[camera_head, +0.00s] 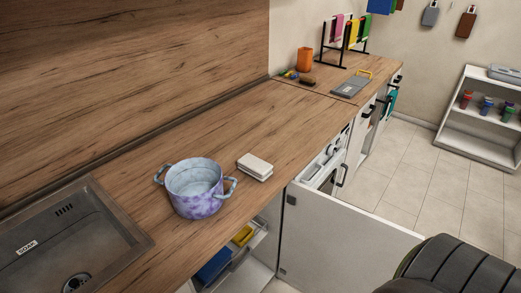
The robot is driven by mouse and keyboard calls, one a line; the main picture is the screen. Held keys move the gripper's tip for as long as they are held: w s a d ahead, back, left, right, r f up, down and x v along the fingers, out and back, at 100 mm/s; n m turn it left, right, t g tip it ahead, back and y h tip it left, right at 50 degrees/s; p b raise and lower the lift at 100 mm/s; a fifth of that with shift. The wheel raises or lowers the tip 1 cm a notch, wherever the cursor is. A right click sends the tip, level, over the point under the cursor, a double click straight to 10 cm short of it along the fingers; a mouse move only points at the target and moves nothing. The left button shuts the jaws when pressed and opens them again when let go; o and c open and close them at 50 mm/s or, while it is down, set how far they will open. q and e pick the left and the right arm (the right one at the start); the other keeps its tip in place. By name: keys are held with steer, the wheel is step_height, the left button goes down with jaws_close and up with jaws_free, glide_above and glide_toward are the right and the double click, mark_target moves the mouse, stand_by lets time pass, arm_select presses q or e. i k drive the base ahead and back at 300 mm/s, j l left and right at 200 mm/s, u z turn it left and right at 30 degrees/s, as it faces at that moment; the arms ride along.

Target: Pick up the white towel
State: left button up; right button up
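A small white folded stack (255,166), which looks like the white towel, lies flat on the wooden countertop (275,125) near its front edge. It sits just right of a purple and white pot (196,188) with two handles, apart from it. Neither of my grippers is in view, and nothing is touching the white stack.
A sink (60,240) is at the lower left. A cabinet door (345,235) stands open below the counter, beside an open drawer (240,250). A black rack (345,45) with coloured cloths, an orange cup (304,60) and a grey board (351,86) are farther back.

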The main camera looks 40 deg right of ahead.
mark_target(252, 165)
steer(key=z, duration=1.1)
